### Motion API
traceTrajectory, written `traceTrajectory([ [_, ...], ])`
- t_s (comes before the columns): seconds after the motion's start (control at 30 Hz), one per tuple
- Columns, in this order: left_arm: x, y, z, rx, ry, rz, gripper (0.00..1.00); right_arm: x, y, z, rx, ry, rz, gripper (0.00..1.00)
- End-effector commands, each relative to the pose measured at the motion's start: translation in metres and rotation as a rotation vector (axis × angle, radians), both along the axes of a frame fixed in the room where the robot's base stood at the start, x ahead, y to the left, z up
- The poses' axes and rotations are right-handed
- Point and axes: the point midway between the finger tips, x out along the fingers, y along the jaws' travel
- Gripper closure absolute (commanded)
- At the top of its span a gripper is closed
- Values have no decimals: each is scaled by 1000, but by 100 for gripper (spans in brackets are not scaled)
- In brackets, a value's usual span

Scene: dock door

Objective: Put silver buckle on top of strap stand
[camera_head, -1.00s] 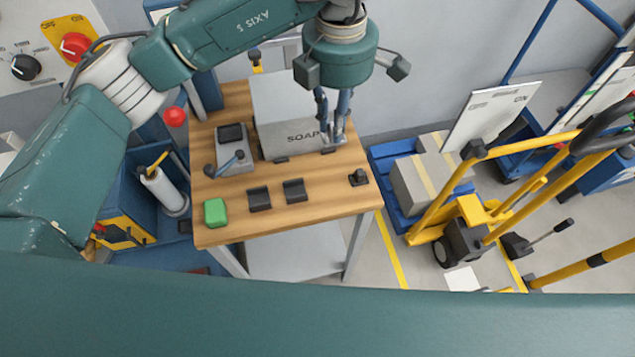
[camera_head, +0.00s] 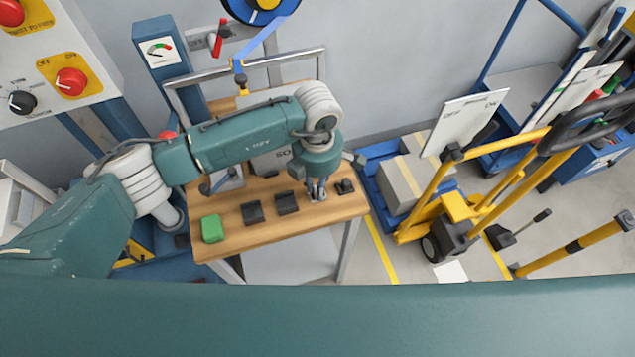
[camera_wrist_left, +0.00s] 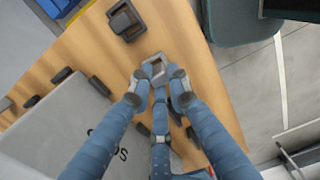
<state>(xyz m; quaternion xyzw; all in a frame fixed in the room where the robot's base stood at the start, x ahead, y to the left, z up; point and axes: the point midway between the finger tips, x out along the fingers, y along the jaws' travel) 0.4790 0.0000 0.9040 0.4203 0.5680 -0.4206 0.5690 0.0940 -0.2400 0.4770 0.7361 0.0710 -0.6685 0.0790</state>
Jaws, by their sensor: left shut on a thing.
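My left gripper (camera_head: 317,196) is low over the front right part of the wooden table. In the left wrist view its fingers (camera_wrist_left: 157,82) are shut on the silver buckle (camera_wrist_left: 156,66), a small grey frame at the fingertips. In the head view the buckle is too small to make out clearly. A small black stand with a raised block (camera_head: 346,186), which looks like the strap stand, is on the table just right of the gripper. In the wrist view this stand (camera_wrist_left: 124,20) is just beyond the buckle, apart from it. My right gripper is not in view.
Two black holders (camera_head: 286,203) and a green block (camera_head: 212,229) are along the table's front. A blue strap (camera_head: 262,48) hangs above the table. A yellow pallet jack (camera_head: 455,212) stands to the right.

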Motion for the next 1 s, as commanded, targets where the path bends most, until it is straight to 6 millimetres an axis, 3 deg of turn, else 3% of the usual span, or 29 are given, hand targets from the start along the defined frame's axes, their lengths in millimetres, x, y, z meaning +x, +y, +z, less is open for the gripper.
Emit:
traceTrajectory([
  [0.2,1,0,-3,0,-2,-1,100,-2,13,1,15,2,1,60],
  [0.4,1,0,-8,0,-2,-1,100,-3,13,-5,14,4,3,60],
  [0.43,1,0,-6,0,-2,0,77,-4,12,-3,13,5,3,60],
  [0.5,1,0,-6,-1,-1,0,64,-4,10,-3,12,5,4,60],
  [0.8,0,0,-4,-1,-1,0,64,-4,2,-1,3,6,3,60],
  [1.0,2,-1,14,-3,-5,-1,64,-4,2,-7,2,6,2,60],
])
